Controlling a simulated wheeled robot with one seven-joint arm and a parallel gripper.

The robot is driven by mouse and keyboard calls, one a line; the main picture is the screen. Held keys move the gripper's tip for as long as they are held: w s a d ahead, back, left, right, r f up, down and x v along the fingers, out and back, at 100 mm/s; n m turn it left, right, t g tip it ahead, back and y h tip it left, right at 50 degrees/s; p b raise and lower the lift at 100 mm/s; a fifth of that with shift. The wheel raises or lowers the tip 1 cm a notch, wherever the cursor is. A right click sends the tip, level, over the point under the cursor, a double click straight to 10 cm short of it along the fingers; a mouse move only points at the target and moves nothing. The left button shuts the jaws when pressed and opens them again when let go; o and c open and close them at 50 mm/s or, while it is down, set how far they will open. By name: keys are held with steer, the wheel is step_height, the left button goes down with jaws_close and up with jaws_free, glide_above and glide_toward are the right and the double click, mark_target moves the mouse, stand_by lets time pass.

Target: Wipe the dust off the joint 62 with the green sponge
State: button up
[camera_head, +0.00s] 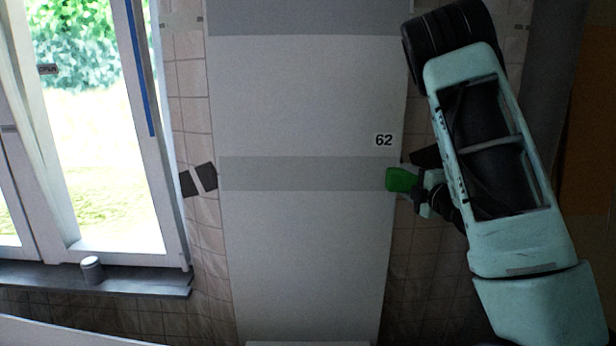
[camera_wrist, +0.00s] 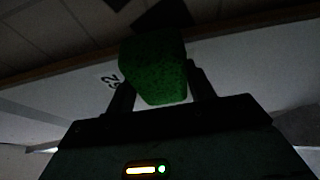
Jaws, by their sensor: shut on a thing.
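The joint 62 (camera_head: 300,173) is a grey horizontal band across the pale panel, with the label "62" (camera_head: 383,140) just above its right end. My gripper (camera_head: 412,181) is shut on the green sponge (camera_head: 401,179), at the right end of the band by the panel's right edge. In the wrist view the sponge (camera_wrist: 154,66) sits between the two fingers, with the label beside it on the left. I cannot tell whether the sponge touches the panel.
A window (camera_head: 95,130) stands at the left, with a dark sill (camera_head: 140,284) bearing a small grey can (camera_head: 91,270). Dark patches (camera_head: 198,180) lie by the panel's left edge on the tiled wall. The panel's face left of the sponge is clear.

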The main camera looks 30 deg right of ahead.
steer(key=shift+s+a+b, duration=0.2)
steer(key=shift+s+a, duration=0.5)
steer(key=shift+s, duration=0.3)
steer(key=shift+s+a+b, duration=0.15)
steer(key=shift+s+a, duration=0.5)
steer(key=shift+s, duration=0.3)
steer(key=shift+w, duration=0.1)
